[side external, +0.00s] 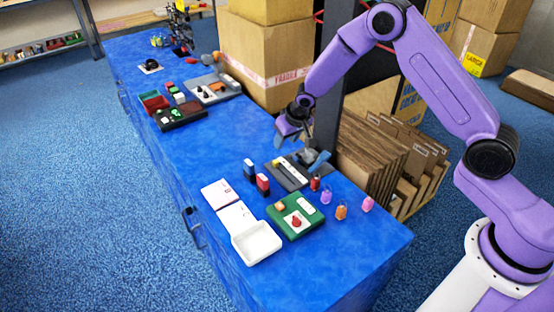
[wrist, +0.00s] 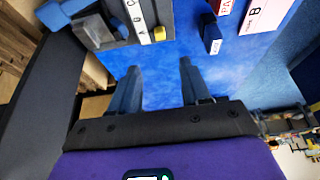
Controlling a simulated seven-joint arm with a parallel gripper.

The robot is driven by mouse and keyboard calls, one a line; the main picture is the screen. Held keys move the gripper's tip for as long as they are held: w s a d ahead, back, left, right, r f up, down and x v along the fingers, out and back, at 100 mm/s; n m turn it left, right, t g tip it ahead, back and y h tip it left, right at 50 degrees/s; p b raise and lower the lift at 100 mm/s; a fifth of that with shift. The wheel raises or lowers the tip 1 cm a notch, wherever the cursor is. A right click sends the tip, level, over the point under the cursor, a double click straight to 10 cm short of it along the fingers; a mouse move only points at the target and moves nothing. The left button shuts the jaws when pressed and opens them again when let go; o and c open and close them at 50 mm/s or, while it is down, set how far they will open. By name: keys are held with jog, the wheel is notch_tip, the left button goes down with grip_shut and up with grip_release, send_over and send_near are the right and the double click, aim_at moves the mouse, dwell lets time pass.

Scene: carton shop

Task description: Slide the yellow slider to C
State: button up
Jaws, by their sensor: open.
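The yellow slider (side external: 277,162) is a small knob on a dark grey panel (side external: 284,178). It sits at the far end of the panel's pale lettered strip. In the wrist view the yellow slider (wrist: 159,33) is at the strip's lower end, beside the white strip (wrist: 138,15). The strip's letters are small and partly cut off by the top edge. My gripper (side external: 285,134) is above the blue table, beyond the slider's end of the panel and apart from it. In the wrist view my gripper (wrist: 158,72) has its two fingers spread, with only blue table between them.
A grey block and a blue lever (side external: 320,161) stand beside the strip. Red and blue small boxes (side external: 262,184) stand left of the panel. A green board (side external: 295,216) and a white tray (side external: 256,243) lie nearer. A dark post and cardboard cartons (side external: 265,60) stand behind.

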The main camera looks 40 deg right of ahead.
aim_at(276, 161)
jog(key=x, duration=1.3)
jog(key=shift+r, duration=0.1)
grip_shut()
